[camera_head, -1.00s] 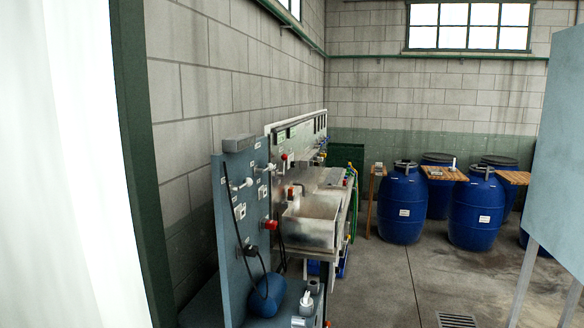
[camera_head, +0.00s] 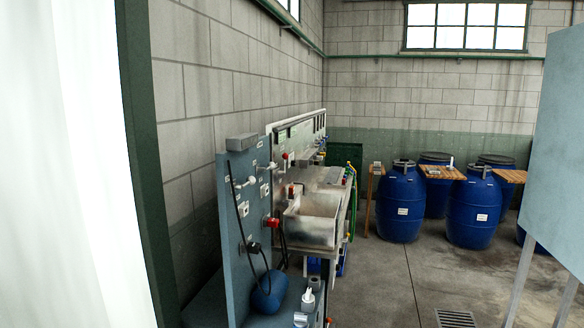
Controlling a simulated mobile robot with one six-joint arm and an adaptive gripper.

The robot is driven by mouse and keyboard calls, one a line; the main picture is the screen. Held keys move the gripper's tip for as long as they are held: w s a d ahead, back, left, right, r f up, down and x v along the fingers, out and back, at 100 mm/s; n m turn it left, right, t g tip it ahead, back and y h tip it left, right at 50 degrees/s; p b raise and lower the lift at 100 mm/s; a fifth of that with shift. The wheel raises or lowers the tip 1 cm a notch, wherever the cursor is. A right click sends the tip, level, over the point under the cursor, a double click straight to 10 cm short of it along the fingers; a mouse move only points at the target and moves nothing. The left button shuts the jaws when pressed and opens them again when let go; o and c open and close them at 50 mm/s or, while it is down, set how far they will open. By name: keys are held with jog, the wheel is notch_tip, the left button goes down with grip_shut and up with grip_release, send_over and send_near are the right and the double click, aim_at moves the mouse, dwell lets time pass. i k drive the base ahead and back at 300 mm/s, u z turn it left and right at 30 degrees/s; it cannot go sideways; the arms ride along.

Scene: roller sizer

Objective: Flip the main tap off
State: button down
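I cannot tell which fitting is the main tap. Several small taps and knobs sit on the blue-grey panel (camera_head: 229,200) and around the sink bench at the left. A white lever-like fitting (camera_head: 246,183) and a red knob (camera_head: 272,222) are on or beside the panel. Another small red-topped fitting (camera_head: 285,157) stands further back above the sink (camera_head: 312,228). At this distance I cannot tell how any handle is turned. My gripper is not in view.
Several blue barrels (camera_head: 401,205) with wooden boards stand at the back right. A grey-blue board on legs (camera_head: 556,150) is close at the right. A green post (camera_head: 140,150) is close at the left. The concrete floor (camera_head: 395,280) between is open, with a drain grate (camera_head: 455,318).

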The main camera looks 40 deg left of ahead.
aim_at(286, 156)
jog(key=k, duration=1.6)
jog(key=u, duration=0.8)
jog(key=i, duration=1)
